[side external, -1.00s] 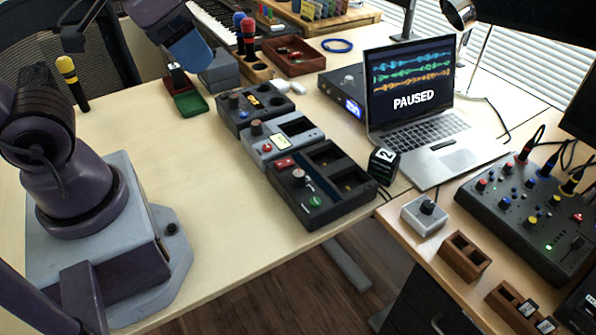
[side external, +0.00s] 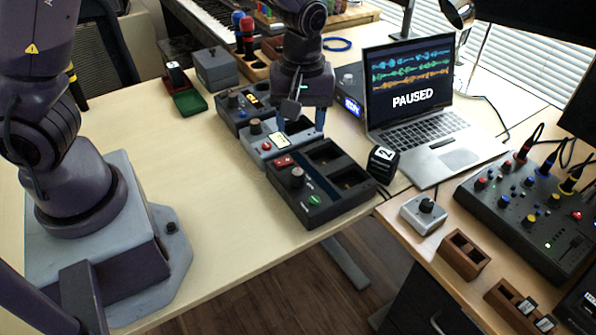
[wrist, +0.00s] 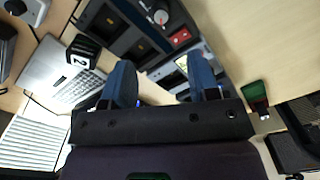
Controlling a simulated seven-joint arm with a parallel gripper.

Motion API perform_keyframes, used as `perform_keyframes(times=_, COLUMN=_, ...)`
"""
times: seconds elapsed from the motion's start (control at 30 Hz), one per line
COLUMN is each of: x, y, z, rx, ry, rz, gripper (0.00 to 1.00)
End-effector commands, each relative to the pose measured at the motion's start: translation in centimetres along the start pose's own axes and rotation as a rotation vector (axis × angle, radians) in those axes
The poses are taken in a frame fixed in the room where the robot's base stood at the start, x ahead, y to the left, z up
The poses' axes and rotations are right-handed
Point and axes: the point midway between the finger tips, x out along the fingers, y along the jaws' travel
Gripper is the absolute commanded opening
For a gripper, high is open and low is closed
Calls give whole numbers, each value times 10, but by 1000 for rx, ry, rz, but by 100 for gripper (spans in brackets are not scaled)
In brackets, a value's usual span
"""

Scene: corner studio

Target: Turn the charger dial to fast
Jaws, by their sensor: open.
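A black charger-like unit (side external: 318,215) with two open bays, a red panel, a green button and a grey dial (side external: 297,178) sits nearest in a row of three units. Its dial also shows at the top of the wrist view (wrist: 160,17); I cannot read its setting. A grey unit (side external: 262,150) with a brown knob is in the middle, and a dark unit (side external: 232,104) with an orange display is farthest. I cannot tell for certain which unit the task means. My gripper (side external: 301,122) is open and empty, pointing down above the middle unit, apart from the near dial.
A black cube (side external: 382,160) marked 2 and a laptop (side external: 440,135) showing PAUSED stand to the right. A green tray (side external: 190,103) and a grey box (side external: 215,70) are at the back left. The table left of the units is clear.

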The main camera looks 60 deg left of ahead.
Motion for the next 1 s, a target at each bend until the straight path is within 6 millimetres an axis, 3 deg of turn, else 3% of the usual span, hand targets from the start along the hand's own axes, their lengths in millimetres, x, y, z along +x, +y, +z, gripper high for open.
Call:
perform_keyframes(times=0.17, x=12, y=-1, z=0, rx=-25, ry=0, rz=-4, gripper=55)
perform_keyframes(times=0.7, x=113, y=-2, z=0, rx=-23, ry=-1, rz=-4, gripper=55)
perform_keyframes(times=1.0, x=130, y=-1, z=0, rx=-22, ry=0, rz=-1, gripper=55)
